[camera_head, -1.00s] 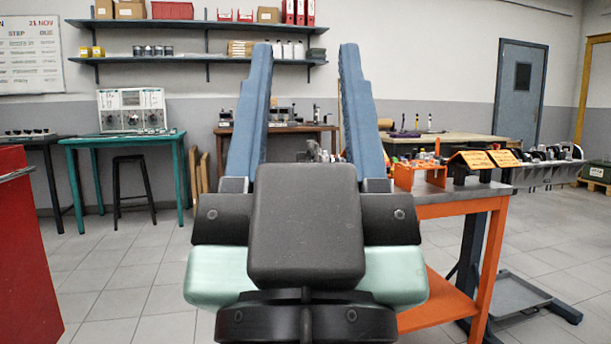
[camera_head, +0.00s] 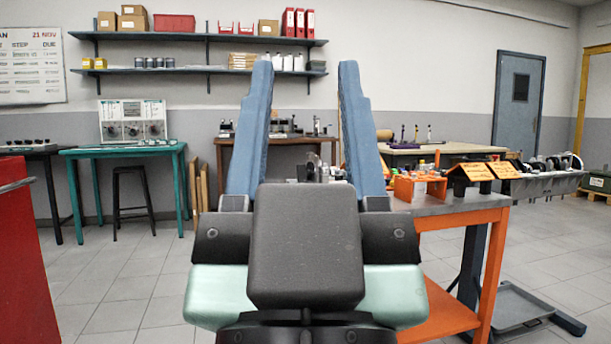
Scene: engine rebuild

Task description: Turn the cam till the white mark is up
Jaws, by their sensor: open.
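My gripper (camera_head: 305,66) fills the middle of the head view, with its two long blue fingers pointing away from me. The fingers are wide apart and nothing sits between them. A long dark grey engine part (camera_head: 552,183), which looks like a block or head, is held on a stand at the right. Round dark and metallic parts (camera_head: 566,161) sit along its top. They are too small to tell which is the cam, and I cannot make out a white mark. My gripper is well to the left of the engine and apart from it.
An orange bench (camera_head: 487,217) stands at front right, carrying an orange rack (camera_head: 420,188) and sloped orange-topped holders (camera_head: 475,172). The stand's base (camera_head: 515,303) is on the floor. A red cabinet (camera_head: 25,265) is at far left. Tiled floor (camera_head: 125,275) at left is clear.

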